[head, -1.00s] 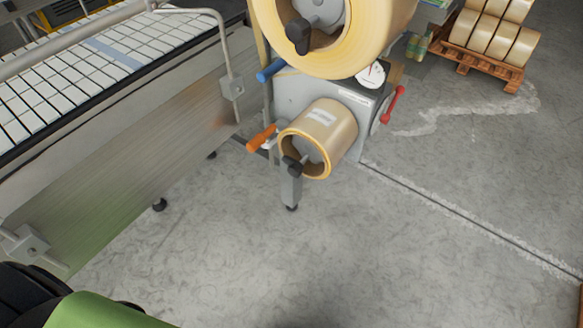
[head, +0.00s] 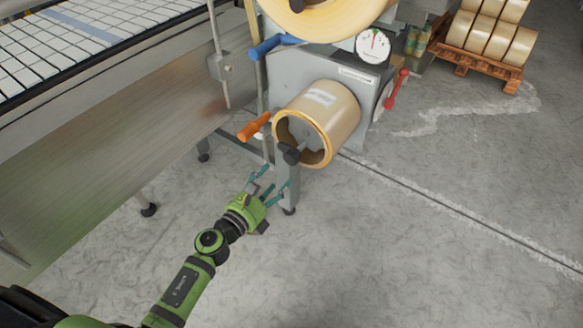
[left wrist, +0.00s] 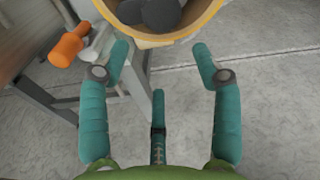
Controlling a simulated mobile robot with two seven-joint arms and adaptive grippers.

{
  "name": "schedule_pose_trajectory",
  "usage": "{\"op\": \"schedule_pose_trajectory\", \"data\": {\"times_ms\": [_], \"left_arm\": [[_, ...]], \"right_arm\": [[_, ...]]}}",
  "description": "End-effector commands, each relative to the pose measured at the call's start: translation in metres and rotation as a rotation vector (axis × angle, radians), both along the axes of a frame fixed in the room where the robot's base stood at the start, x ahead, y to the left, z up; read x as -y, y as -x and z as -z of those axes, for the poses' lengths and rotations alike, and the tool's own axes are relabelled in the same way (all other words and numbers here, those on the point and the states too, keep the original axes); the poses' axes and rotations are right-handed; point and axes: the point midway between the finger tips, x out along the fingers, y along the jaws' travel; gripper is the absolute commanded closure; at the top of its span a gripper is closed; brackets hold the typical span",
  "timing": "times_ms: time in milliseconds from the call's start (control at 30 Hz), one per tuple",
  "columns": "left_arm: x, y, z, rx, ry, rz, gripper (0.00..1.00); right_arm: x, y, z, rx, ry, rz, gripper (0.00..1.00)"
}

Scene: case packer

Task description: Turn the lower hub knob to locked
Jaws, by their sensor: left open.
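The lower hub knob (head: 290,154) is black and sits at the front of the lower tape roll's hub. In the left wrist view a dark rounded part, which looks like the knob (left wrist: 161,14), is cut by the top edge. The lower tape roll (head: 333,112) is tan and hangs on the grey machine (head: 290,72). My left gripper (head: 276,177) is open and empty, just below and left of the knob, apart from it. Its teal fingers (left wrist: 159,50) are spread below the roll's rim in the left wrist view. My right gripper is not in view.
An orange handle (head: 254,127) stands left of the roll, with a blue handle (head: 273,46) above. A red handle (head: 397,89) and a dial (head: 373,45) are on the right. A grey leg (head: 287,190) stands beside my fingers. Open floor lies in front.

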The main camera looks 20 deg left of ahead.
Motion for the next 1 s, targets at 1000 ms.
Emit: {"op": "schedule_pose_trajectory", "data": {"times_ms": [1000], "left_arm": [[0.033,-0.071,-0.033,0.147,-0.223,0.051,0.36]], "right_arm": [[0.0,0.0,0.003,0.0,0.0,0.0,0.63]]}}
